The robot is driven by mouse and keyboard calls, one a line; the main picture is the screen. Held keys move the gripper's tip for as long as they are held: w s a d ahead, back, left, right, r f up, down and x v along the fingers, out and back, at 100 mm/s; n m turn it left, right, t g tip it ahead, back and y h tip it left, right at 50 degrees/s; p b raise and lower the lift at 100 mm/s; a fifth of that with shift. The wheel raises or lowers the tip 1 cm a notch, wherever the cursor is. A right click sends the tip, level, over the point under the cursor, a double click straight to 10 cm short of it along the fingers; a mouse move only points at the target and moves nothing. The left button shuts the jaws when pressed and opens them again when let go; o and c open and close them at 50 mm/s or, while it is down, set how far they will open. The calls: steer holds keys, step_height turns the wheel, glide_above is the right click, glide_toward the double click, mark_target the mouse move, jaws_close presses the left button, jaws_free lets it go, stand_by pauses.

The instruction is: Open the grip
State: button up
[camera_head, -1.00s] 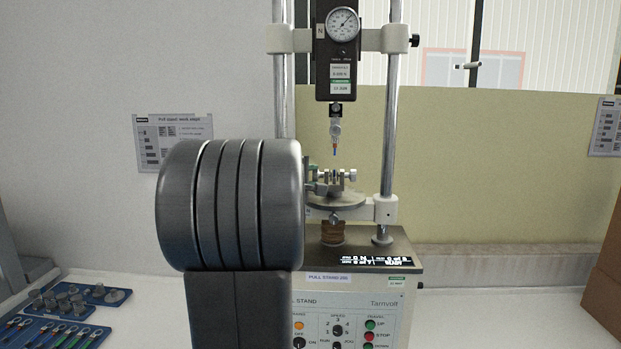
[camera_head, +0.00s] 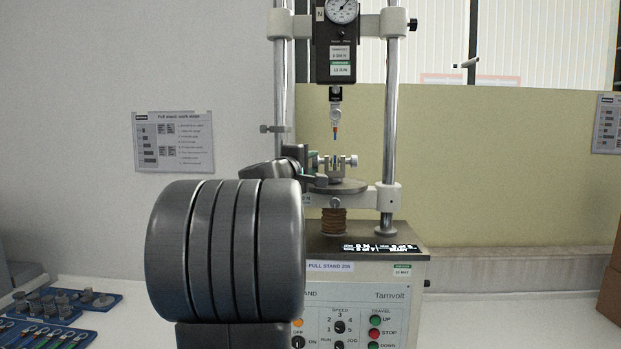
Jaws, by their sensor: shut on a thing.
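The pull stand (camera_head: 375,290) stands ahead of me. Its lower grip (camera_head: 341,168) is a small metal clamp with a screw knob showing on its right side, set on a round plate (camera_head: 350,186). A small coloured piece shows in the middle of the clamp. My gripper (camera_head: 313,167) is at the left side of this grip, shut on its left-hand knob; the contact itself is mostly hidden by the dark fingers. Above the grip, apart from it, the upper hook (camera_head: 336,115) hangs with a blue-tipped end.
The force gauge (camera_head: 337,45) hangs between two steel posts (camera_head: 392,110). Blue trays (camera_head: 70,303) with metal parts and coloured-handled pieces lie at lower left. A brown box (camera_head: 610,285) stands at the right edge. The white bench right of the stand is clear.

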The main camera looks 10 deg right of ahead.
steer(key=shift+f+m+t+h+b, duration=0.45)
steer(key=shift+t+b, duration=0.25)
steer(key=shift+b, duration=4.4)
steer(key=shift+r+b, duration=0.2)
steer(key=shift+b, duration=0.55)
steer(key=o, duration=1)
steer(key=p, duration=0.3)
steer(key=shift+w+r+p, duration=0.15)
steer(key=shift+r+p, duration=0.1)
steer(key=shift+p, duration=0.1)
steer(key=n+g+y+p, duration=0.1)
steer(key=p, duration=0.7)
steer(key=shift+r, duration=0.25)
steer(key=g+p, duration=0.1)
steer(key=p, duration=0.6)
steer(key=n+g+y+p, duration=0.1)
steer(key=p, duration=0.5)
steer(key=shift+r+p, duration=0.25)
steer(key=shift+p, duration=0.15)
